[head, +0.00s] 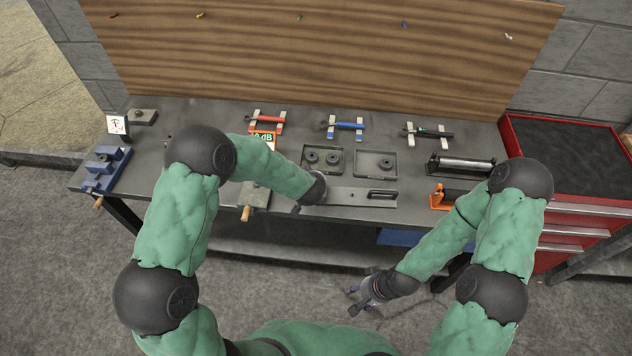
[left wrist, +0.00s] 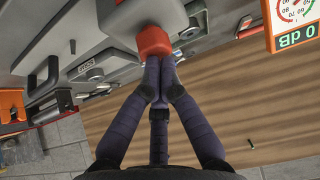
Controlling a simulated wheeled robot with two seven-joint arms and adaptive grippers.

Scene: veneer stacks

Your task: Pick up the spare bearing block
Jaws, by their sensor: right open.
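A grey block with a hole (head: 142,116), which looks like a bearing block, lies at the bench's back left, beside a small white card. I cannot tell for sure that it is the spare one. My right gripper (head: 370,292) is open and empty in front of the bench, far from this block. My left gripper is hidden behind its wrist in the head view. In the left wrist view, the left gripper (left wrist: 162,72) has its fingers close together at a red, rounded part (left wrist: 153,41). Whether they hold it is unclear.
Two shallow trays (head: 358,174) sit mid-bench; the left one holds round dark parts. Red, blue and black-handled tools rest on white holders behind. A blue vise (head: 103,168) stands at the left end, a roller (head: 465,162) at right. A red cabinet (head: 590,205) borders the bench.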

